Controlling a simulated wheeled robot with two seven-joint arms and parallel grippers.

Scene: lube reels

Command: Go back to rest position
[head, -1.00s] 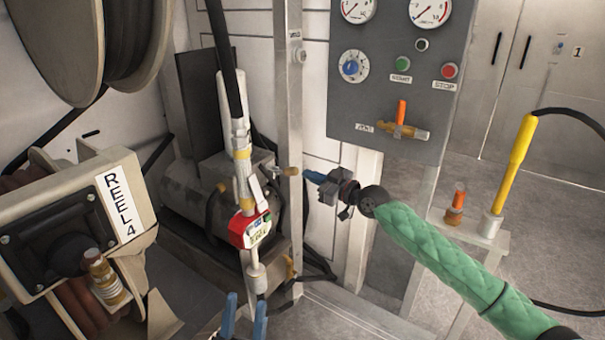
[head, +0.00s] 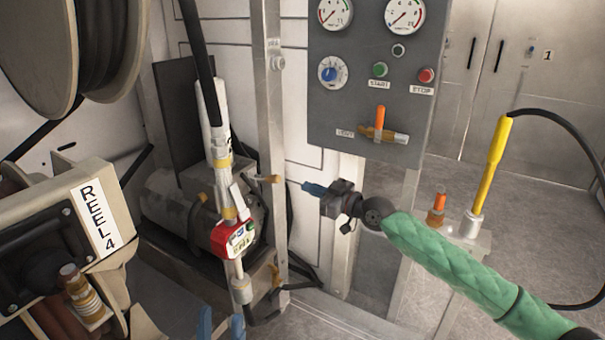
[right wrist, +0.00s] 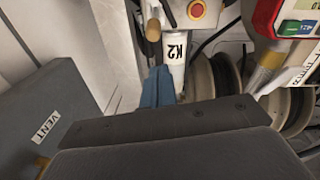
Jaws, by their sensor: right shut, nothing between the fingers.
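My right gripper (head: 312,188) is at the end of the green-sleeved arm in the head view, its blue fingers together and empty. It is left of and below the control panel's vent valve, apart from it. The right wrist view also shows its blue fingers (right wrist: 157,86), partly hidden by the dark gripper body. My left gripper (head: 221,320) shows only as two blue fingertips at the bottom edge of the head view. They are apart with nothing seen between them, below the nozzle with the red meter (head: 233,238). The rest of the left arm is out of view.
A control panel (head: 350,105) with gauges, buttons and an orange vent lever (head: 380,118) stands behind the right gripper. A metal post (head: 270,120) is to its left. Reel 4 (head: 98,222) is at left. A yellow nozzle (head: 491,165) stands upright at right.

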